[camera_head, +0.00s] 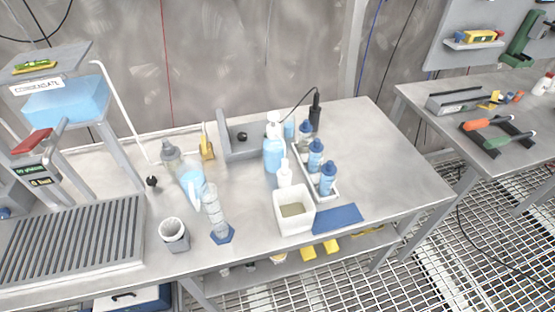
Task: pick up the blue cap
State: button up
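Three small bottles with blue caps stand upright in a row in a white tray (334,197) on the steel table (405,165). The front blue cap (329,168) is nearest me, the middle blue cap (316,145) is behind it, and the back blue cap (305,128) is farthest. All three caps appear to be on their bottles. I cannot tell which one the task means, and I see no loose blue cap. My gripper is not in view.
Close left of the caps stand a white squeeze bottle (285,175), a light-blue pump bottle (273,152) and a white square container (294,211). A black probe (315,108) stands behind. A blue mat (338,219) lies in front. The table's right side is clear.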

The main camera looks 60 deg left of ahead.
aim_at(304, 127)
jog(key=u, duration=0.5)
jog(key=i+l+u, duration=0.1)
jog(key=u, duration=0.85)
jog(key=i+l+u, duration=0.1)
jog(key=u, duration=0.4)
jog(key=i+l+u, duration=0.1)
jog(key=l+u, duration=0.8)
jog(key=l, duration=0.15)
jog(key=k+l+u, duration=0.1)
jog(key=l+u, duration=0.4)
jog(key=k+l+u, duration=0.15)
jog(key=l+u, duration=0.3)
jog(key=k+l, duration=0.15)
jog(key=l, duration=0.25)
jog(key=k+l+u, duration=0.1)
jog(key=l, duration=0.3)
jog(key=k+l, duration=0.25)
jog(key=l, duration=0.15)
jog(key=k+l, duration=0.2)
jog(key=l, duration=0.2)
jog(key=k+l+u, duration=0.1)
jog(key=l, duration=0.25)
jog(key=k+l, duration=0.3)
jog(key=l+u, duration=0.05)
jog(key=l, duration=0.05)
